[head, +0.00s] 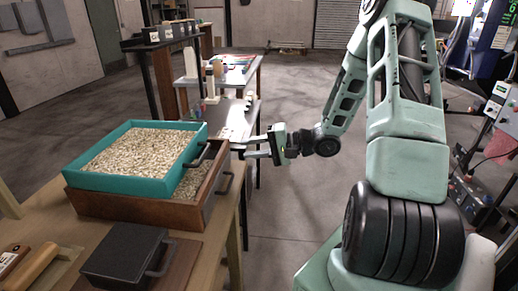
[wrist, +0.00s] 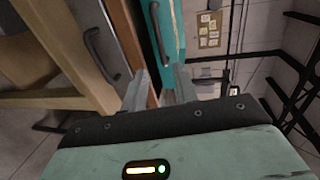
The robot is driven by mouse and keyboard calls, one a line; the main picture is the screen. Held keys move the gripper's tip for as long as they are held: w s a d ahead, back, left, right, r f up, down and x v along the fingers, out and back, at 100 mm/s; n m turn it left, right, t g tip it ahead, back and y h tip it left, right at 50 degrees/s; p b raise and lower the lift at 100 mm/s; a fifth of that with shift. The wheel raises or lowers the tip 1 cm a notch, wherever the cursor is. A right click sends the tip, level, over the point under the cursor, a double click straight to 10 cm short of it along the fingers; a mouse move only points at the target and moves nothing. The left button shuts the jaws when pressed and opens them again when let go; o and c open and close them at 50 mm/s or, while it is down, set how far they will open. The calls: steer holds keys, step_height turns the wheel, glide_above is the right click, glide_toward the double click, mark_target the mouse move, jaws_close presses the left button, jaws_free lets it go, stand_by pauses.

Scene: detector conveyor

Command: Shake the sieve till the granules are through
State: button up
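The sieve is a teal rectangular tray (head: 110,183) filled with pale granules (head: 143,152). It sits on a brown wooden box (head: 119,207), shifted so that the box's right part shows, with granules (head: 188,186) in it. The sieve's dark handle (head: 203,153) is on its right side; it also shows in the wrist view (wrist: 156,32). The box has its own handle (head: 226,180), seen in the wrist view too (wrist: 98,52). My gripper (head: 238,149) is open and empty to the right of the sieve handle, fingers pointing at it with a gap between.
A dark lidded block with a handle (head: 125,255) stands on the wooden table (head: 214,251) in front of the box. A wooden-handled tool (head: 30,267) lies at the front left. Behind are a dark shelf (head: 160,39) and further benches (head: 228,118).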

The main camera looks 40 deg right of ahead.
steer(key=shift+v, duration=1.1)
